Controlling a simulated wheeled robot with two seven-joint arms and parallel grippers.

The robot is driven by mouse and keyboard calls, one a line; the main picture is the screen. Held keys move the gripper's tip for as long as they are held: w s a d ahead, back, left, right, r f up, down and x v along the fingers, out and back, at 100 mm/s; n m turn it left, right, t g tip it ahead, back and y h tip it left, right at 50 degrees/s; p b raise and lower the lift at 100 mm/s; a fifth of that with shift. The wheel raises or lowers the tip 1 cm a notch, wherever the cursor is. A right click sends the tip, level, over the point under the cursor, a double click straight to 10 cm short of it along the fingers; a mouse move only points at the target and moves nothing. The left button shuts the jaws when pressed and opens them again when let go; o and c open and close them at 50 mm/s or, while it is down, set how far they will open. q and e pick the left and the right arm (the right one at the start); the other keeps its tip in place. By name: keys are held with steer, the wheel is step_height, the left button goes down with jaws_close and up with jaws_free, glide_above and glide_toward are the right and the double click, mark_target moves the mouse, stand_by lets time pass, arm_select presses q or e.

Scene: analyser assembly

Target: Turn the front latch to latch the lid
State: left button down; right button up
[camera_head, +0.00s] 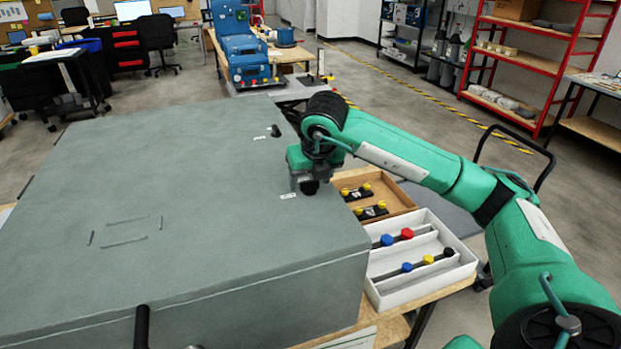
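The closed grey lid (150,190) of the analyser fills the left and middle of the head view. A small dark latch (276,131) with a white label beside it sits near the lid's right edge. My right gripper (309,187) points down at the lid's right edge, nearer to me than that latch, beside a second white label (288,196). The gripper hides whatever part lies beneath it, perhaps another latch. Its fingers are too small and dark to tell open from shut. My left gripper is not in view.
A wooden tray (398,198) with black and yellow parts and a white tray (461,263) with coloured-knob parts stand right of the analyser, below my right arm. A black upright bar (141,327) shows at the front edge. A blue machine (245,55) stands behind.

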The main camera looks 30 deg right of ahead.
steer(key=b+v, duration=0.1)
steer(key=v, duration=1.2)
steer(key=shift+s+r, duration=0.15)
steer(key=shift+r, duration=0.2)
